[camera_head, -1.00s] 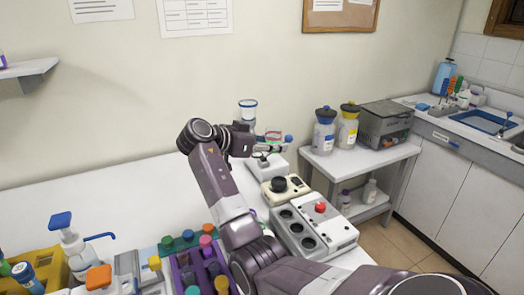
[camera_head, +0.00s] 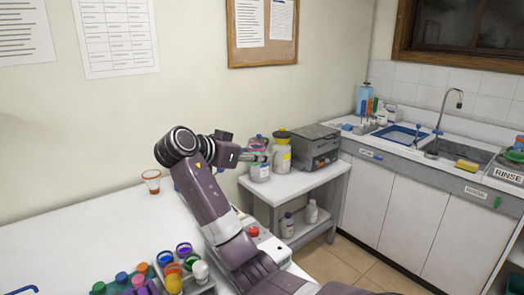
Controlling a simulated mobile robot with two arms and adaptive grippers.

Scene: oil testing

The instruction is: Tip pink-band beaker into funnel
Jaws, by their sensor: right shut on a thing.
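My right gripper (camera_head: 258,157) reaches in over the side table. It is shut on a small clear beaker with a pink band (camera_head: 257,141), which looks roughly upright. The beaker and fingers are at the top of a pale bottle (camera_head: 260,173) and partly cover it. The bottle's blue funnel-like top is mostly hidden, so I cannot tell whether the beaker touches it. My left gripper is out of view.
A grey box (camera_head: 315,147) stands right of the bottles on the white side table (camera_head: 292,186). An orange-banded beaker (camera_head: 151,180) stands on the main bench. Several coloured caps (camera_head: 173,275) are at the front. The sink counter (camera_head: 395,153) is at the right.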

